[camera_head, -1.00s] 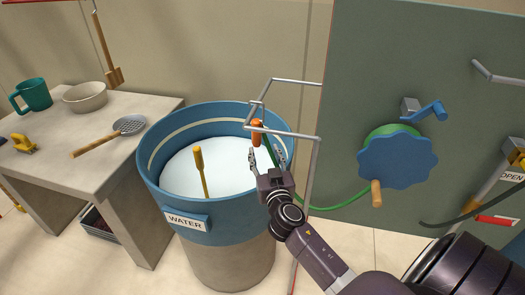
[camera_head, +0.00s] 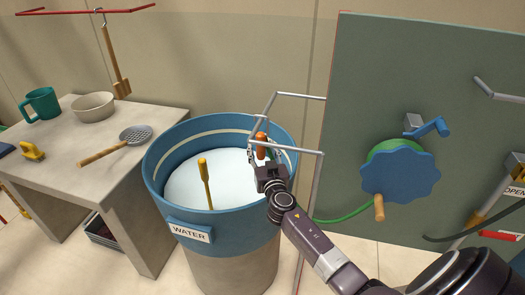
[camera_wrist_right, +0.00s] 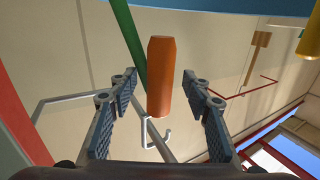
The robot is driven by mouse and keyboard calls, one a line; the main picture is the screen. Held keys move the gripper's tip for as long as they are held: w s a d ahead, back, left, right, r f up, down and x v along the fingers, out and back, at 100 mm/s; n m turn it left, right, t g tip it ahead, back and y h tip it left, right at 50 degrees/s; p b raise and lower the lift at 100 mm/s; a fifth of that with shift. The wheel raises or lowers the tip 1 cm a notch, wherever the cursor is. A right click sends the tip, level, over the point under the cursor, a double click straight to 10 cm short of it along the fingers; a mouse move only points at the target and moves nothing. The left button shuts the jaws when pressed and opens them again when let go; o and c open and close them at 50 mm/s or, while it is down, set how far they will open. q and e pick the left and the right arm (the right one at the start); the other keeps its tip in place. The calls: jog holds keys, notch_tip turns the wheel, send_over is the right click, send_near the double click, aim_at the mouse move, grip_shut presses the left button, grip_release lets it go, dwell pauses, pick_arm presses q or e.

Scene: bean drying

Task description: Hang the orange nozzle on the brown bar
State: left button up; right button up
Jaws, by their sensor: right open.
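The orange nozzle (camera_head: 261,145) is upright at the grey metal bracket (camera_head: 290,150) over the right rim of the water barrel. In the right wrist view the nozzle (camera_wrist_right: 161,80) stands between my open fingers, with clear gaps on both sides. A green hose (camera_wrist_right: 128,35) runs beside it. My right gripper (camera_head: 264,160) is open around the nozzle, also seen in the wrist view (camera_wrist_right: 160,110). A thin reddish-brown bar (camera_head: 60,13) crosses the upper left. A brown wooden tool (camera_head: 122,88) hangs below it. My left gripper is out of view.
The blue barrel (camera_head: 190,240) holds white contents and a yellow-handled tool (camera_head: 205,180). A table (camera_head: 75,185) at left bears a mug, bowl and skimmer. A green panel (camera_head: 440,80) with a blue wheel (camera_head: 400,175) stands at right.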

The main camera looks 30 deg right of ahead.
grip_shut()
jog(key=shift+r+p, duration=0.95)
jog(key=shift+r, duration=0.3)
jog(key=shift+b, duration=0.3)
jog(key=s+d, duration=0.4)
jog(key=shift+s, duration=0.3)
dwell(0.5)
jog(key=shift+f, duration=0.1)
